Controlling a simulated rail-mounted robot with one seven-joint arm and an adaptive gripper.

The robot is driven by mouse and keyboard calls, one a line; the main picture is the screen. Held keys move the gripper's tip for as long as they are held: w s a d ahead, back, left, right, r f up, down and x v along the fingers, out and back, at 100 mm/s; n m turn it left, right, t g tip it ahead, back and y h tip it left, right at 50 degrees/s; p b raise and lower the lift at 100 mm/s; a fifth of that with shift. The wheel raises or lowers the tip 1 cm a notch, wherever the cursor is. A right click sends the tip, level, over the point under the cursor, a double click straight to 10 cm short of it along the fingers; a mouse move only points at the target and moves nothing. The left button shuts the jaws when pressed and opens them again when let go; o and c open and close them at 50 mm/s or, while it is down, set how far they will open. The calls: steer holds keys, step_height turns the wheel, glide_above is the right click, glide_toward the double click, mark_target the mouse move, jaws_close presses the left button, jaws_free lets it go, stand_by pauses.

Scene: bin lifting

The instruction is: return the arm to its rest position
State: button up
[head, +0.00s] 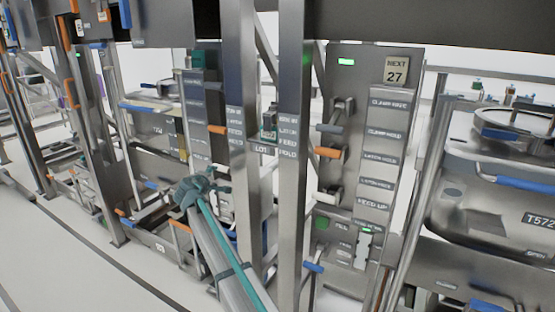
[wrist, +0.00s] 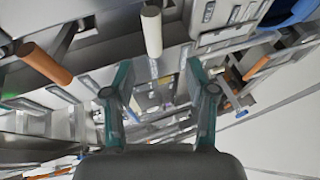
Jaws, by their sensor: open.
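My gripper (wrist: 158,85) shows in the wrist view with its two teal fingers spread apart and nothing between them. In the head view my gripper (head: 190,188) is at the end of my arm, left of the middle, in front of the metal racks. The arm reaches up and left from the bottom of the picture. From the head view alone I cannot tell how far the gripper is from the rack behind it.
A steel vessel marked T572 (head: 500,215) is at the right. Orange (wrist: 44,63) and white (wrist: 152,30) handles show beyond the fingers. Pale floor (head: 75,265) is open at lower left.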

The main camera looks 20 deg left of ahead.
steer(key=s+d+f+m+g+h+p, duration=0.15)
steer(key=s+d+f+m+g, duration=0.35)
steer(key=d+f, duration=0.95)
steer(key=s+d+f+m+g+h, duration=0.2)
steer(key=s+d+f, duration=0.4)
steer(key=d+f, duration=0.85)
steer(key=s+d+f+m+g+h, duration=0.2)
steer(key=s+d+f+m+g, duration=0.3)
steer(key=d+f, duration=0.95)
steer(key=s+d+f+m+g, duration=0.1)
steer(key=s+d+f, duration=0.2)
steer(key=s+d, duration=0.25)
steer(key=s+d+f+g+p, duration=0.1)
steer(key=s+d+f, duration=0.1)
steer(key=s+d, duration=0.35)
steer(key=s+d+f+m+g, duration=0.1)
steer(key=s+d+f, duration=0.25)
steer(key=d, duration=0.25)
steer(key=s+d+m+g, duration=0.2)
steer(key=s+d, duration=0.3)
steer(key=s, duration=0.3)
steer(key=s+d+f+m+g+y+p, duration=0.1)
steer(key=s+d+g, duration=0.1)
steer(key=s+d, duration=0.3)
steer(key=s+d+f+m+g+p, duration=0.1)
steer(key=s+d, duration=0.4)
steer(key=s, duration=0.8)
steer(key=shift+s+d+m+g+y, duration=0.3)
steer(key=shift+m+g, duration=0.2)
steer(key=shift+m, duration=0.3)
